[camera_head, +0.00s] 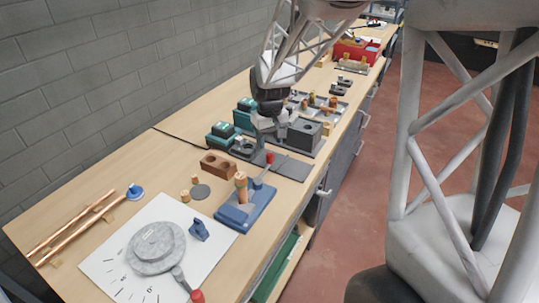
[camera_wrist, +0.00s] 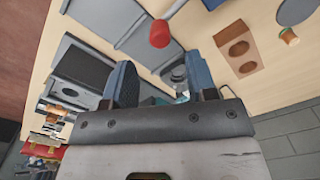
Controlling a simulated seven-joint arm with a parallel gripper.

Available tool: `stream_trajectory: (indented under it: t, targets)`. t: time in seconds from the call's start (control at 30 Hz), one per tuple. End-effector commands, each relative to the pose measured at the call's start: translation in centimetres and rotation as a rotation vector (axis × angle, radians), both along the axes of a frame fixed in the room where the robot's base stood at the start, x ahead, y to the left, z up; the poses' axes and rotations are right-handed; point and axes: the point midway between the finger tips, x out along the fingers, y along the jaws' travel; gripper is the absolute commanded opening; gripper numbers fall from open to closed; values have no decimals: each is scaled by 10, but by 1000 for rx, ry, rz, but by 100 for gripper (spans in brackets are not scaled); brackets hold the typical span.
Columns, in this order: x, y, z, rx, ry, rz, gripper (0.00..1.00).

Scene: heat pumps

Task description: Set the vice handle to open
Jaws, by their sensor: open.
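A blue vice-like fixture (camera_head: 238,214) stands near the bench's front edge in the head view, with a tan upright piece in it. A handle with a red tip (camera_head: 269,157) rises from its far side, leaning away. In the wrist view the red tip (camera_wrist: 160,34) shows just beyond the fingertips, roughly between them, with its rod running to the top edge. My gripper (camera_head: 268,124) is above the bench, beyond the red tip. In the wrist view its blue fingers (camera_wrist: 161,78) are apart, with nothing held between them. Contact with the handle does not show.
Grey plates (camera_head: 290,168) and a dark grey block (camera_head: 304,134) are to the right. A white board (camera_head: 110,262) with a round grey dial is nearest.

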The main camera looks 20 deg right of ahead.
Motion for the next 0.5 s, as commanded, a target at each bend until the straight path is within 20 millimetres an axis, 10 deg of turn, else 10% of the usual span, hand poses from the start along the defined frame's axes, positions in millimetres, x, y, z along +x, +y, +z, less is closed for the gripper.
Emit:
stream_trajectory:
  t: [0.5]
  targets:
    - [0,0,-56,0,0,0,52]
